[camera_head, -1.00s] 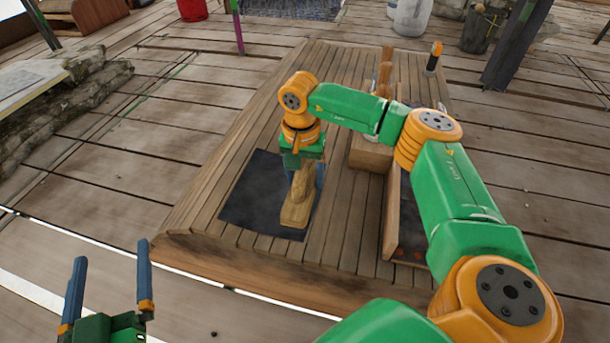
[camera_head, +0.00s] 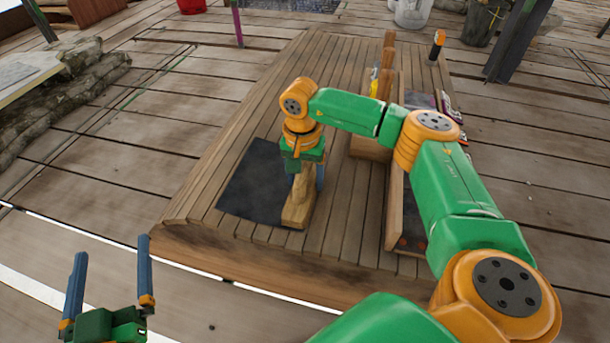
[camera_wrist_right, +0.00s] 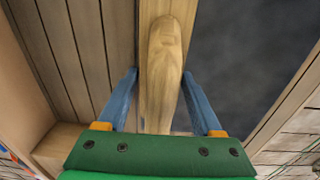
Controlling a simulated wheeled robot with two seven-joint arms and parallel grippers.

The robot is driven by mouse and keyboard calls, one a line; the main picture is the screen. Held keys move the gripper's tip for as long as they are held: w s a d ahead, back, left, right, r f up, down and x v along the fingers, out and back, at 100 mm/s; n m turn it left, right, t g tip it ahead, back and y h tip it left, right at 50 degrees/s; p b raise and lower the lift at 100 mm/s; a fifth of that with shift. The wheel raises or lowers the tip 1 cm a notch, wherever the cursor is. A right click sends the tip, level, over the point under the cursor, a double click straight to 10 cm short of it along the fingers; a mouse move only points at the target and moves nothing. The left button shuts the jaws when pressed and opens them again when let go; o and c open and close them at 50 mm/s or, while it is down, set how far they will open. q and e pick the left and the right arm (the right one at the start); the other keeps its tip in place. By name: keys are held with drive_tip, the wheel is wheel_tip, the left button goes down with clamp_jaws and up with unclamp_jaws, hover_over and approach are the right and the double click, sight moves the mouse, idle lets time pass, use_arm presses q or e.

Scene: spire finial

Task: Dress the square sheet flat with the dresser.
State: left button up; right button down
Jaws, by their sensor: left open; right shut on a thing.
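The dark square sheet (camera_head: 253,185) lies on the slatted wooden bench, and its visible part looks flat. The dresser (camera_head: 298,205), a pale wooden block with a rounded grip, is at the sheet's right edge. My right gripper (camera_head: 304,178) is above the dresser, shut on it. In the right wrist view, blue fingers flank the dresser (camera_wrist_right: 162,85), with the sheet (camera_wrist_right: 235,55) to its right and bare slats to its left. I cannot tell whether its underside touches the sheet. My left gripper (camera_head: 110,275) is open and empty, off the bench's front left.
A wooden block (camera_head: 371,147) with upright handled tools stands on the bench right of the dresser. A wooden-walled tray (camera_head: 394,215) lies further right, partly behind my right arm. An orange-and-black item (camera_head: 437,45) stands at the back. The bench's left side is clear.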

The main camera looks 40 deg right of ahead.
sight(305, 166)
wheel_tip(305, 166, up, 5)
drive_tip(key=p, duration=0.4)
drive_tip(key=shift+f, duration=0.4)
